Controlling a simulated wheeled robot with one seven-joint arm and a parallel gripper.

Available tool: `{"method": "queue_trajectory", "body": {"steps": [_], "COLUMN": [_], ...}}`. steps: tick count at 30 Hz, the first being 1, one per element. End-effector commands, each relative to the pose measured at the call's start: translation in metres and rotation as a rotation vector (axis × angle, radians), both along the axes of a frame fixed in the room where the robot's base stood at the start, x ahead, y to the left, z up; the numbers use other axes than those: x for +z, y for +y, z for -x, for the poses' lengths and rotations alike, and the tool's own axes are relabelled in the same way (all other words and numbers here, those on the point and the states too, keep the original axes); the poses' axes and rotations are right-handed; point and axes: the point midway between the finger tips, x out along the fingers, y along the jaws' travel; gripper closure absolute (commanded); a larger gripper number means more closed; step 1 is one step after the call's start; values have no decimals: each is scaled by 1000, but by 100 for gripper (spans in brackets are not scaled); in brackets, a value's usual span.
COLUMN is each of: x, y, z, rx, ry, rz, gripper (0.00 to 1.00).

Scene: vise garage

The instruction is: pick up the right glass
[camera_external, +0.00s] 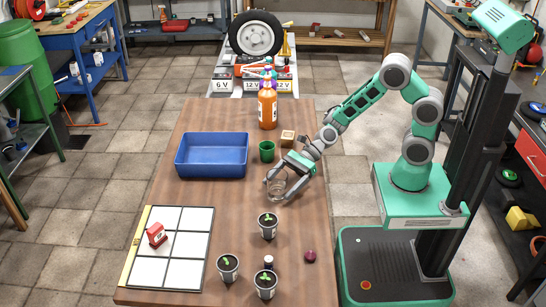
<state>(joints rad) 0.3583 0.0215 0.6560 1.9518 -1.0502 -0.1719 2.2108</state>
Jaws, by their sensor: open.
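A clear glass (275,189) stands on the wooden table (180,200), right of its middle. My gripper (278,186) reaches down from the upper right with its fingers spread on either side of the glass. Its fingers and the glass overlap in this view, so I cannot tell whether they touch. A green cup (266,152) stands just behind the glass, to the left of my gripper.
A blue tray (211,173) lies to the left. An orange bottle (267,108) and a wooden cube (287,138) stand behind. Several potted plants (268,228) and a dark red ball (310,256) are in front. A white grid board (185,272) bears a red box (156,235).

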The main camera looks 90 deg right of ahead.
Motion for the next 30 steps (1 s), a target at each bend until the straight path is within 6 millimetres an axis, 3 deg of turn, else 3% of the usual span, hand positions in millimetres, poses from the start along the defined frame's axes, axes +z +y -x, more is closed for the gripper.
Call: {"method": "queue_trajectory", "body": {"steps": [3, 10, 30], "x": [-4, -3, -3], "y": [10, 10, 10], "z": [-9, -10, -10], "rx": [2, 0, 2], "ry": [-3, -3, -3], "rz": [2, 3, 3], "gripper": [15, 17, 71]}}
